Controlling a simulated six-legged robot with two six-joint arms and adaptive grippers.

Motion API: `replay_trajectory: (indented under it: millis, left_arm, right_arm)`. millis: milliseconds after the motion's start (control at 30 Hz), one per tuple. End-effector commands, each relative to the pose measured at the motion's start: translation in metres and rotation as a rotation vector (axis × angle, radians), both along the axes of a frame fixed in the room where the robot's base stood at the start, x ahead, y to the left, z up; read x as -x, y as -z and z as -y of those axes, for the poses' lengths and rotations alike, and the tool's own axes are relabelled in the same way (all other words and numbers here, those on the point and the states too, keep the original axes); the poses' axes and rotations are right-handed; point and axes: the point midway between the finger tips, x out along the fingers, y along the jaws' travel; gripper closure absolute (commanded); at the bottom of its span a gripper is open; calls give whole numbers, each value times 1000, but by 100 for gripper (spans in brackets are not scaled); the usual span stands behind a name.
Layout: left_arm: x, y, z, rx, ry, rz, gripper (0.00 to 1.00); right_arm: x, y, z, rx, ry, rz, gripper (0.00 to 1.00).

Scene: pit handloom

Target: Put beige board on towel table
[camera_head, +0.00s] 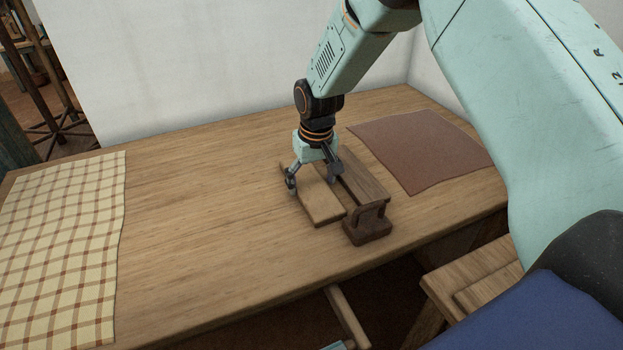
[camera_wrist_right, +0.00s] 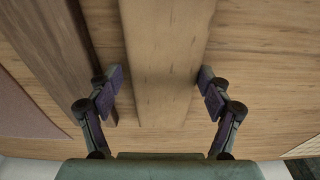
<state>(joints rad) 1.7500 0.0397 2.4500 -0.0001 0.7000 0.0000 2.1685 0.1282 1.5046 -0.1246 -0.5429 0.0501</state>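The beige board (camera_head: 325,208) is a flat, narrow plank lying on the wooden table (camera_head: 210,205). It lies beside a dark brown wooden piece. My right gripper (camera_head: 313,180) points down over the board, with one finger on each side of it. In the right wrist view, the board (camera_wrist_right: 165,60) runs between the open fingers (camera_wrist_right: 161,82); they are close to its edges, and I cannot tell if they touch. A checked cream and brown towel (camera_head: 65,240) lies on the table's left end. My left gripper is out of view.
The dark brown wooden piece (camera_head: 368,222) stands close on the board's right; it also shows in the right wrist view (camera_wrist_right: 50,50). A brown cloth (camera_head: 425,150) lies behind it. The table between board and towel is clear. A wooden bench (camera_head: 470,278) is at the lower right.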

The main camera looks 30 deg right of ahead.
Motion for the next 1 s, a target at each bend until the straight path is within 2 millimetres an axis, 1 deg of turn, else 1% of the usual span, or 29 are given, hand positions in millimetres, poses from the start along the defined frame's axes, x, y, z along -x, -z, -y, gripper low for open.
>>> replay_trajectory:
  millis: [33, 100, 400, 533, 667, 800, 1000]
  left_arm:
    - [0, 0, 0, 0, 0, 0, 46]
    - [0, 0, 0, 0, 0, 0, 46]
    - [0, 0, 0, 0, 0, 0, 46]
    - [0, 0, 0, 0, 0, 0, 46]
    - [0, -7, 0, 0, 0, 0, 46]
    - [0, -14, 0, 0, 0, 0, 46]
    - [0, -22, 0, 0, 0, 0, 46]
  right_arm:
    - [0, 0, 0, 0, 0, 0, 14]
    - [0, 0, 0, 0, 0, 0, 8]
    - [0, -1, 0, 0, 0, 1, 8]
    - [-1, -8, 0, 0, 0, 3, 8]
    - [2, -30, 0, 0, 0, 3, 8]
    - [5, -60, 0, -1, 0, 4, 8]
    - [10, -98, 0, 0, 0, 3, 8]
